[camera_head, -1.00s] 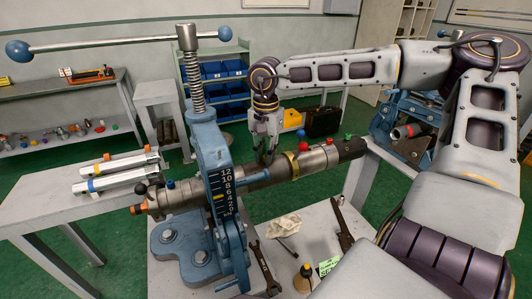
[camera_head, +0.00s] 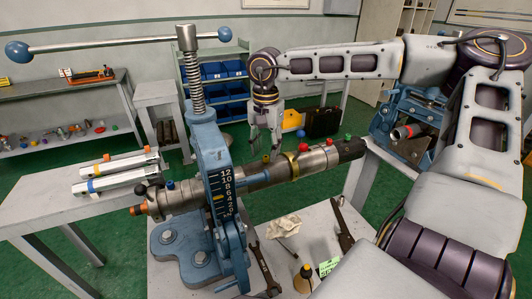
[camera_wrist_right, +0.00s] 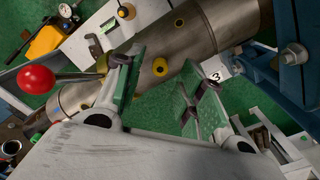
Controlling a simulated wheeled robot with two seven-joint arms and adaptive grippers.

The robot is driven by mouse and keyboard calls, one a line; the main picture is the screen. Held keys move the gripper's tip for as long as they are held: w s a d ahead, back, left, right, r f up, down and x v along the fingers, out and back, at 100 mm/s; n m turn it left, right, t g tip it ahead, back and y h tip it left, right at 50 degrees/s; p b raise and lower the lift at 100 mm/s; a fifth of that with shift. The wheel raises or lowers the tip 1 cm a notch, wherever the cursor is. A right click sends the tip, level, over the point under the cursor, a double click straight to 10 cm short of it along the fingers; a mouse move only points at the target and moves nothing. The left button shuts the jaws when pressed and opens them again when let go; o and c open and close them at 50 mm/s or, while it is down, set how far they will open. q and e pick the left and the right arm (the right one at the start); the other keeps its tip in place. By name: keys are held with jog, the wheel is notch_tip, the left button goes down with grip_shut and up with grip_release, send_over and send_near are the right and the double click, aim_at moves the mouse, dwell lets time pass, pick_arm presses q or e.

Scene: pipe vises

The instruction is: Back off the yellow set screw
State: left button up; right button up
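The yellow set screw (camera_wrist_right: 160,67) stands out from the grey pipe body (camera_wrist_right: 195,45) in the right wrist view. My right gripper (camera_head: 264,150) points down at the pipe from above. In the wrist view its two green-padded fingers are apart and empty, and the screw shows beyond and between them; I cannot tell the exact gap. My left gripper is not in view.
A yellow collar (camera_head: 292,164) with a red-ball lever (camera_wrist_right: 36,79) sits close beside the gripper. The blue vise post (camera_head: 208,150) with its long handle (camera_head: 110,41) stands to the left. A wrench (camera_head: 264,268) and a cloth (camera_head: 284,226) lie on the bench.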

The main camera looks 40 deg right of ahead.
aim_at(266, 157)
notch_tip(266, 157, up, 10)
jog(key=shift+f, duration=0.2)
dwell(0.7)
